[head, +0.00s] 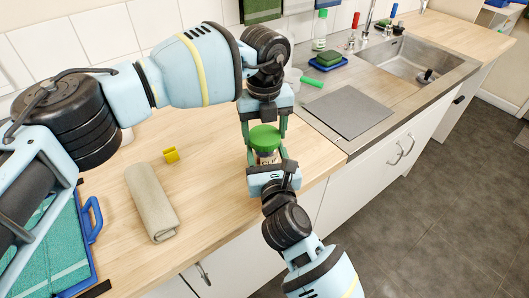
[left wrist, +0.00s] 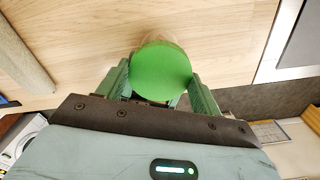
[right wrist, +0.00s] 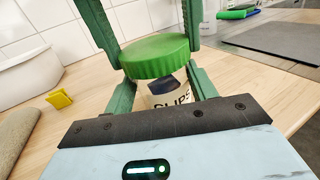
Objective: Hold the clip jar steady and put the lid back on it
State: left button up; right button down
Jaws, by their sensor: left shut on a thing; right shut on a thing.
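The green round lid (head: 264,138) is gripped by my left gripper (head: 264,130), which reaches down from above with one finger on each side. The lid also shows from above in the left wrist view (left wrist: 160,71). The clear clip jar (head: 266,157) is upright directly under the lid, with part of its lettered label showing in the right wrist view (right wrist: 172,97). My right gripper (head: 266,163) is shut around the jar's body from the near side. No clear gap shows between lid and jar; whether the lid is seated cannot be told.
A rolled beige cloth (head: 152,202) and a small yellow object (head: 171,154) lie on the wooden counter at the left. A blue-edged tray (head: 94,222) is further left. A grey mat (head: 343,111) and the sink (head: 412,60) are to the right. The counter's front edge is close to the jar.

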pick_arm(q)
jog(key=m, duration=0.3)
jog(key=shift+m, duration=0.3)
jog(key=m, duration=0.4)
jog(key=shift+m, duration=0.3)
jog(key=m, duration=0.4)
jog(key=shift+m, duration=0.4)
jog(key=m, duration=0.4)
jog(key=shift+m, duration=0.4)
jog(key=o, duration=1.2)
jog(key=shift+c, duration=0.2)
notch_tip(320, 180, up, 12)
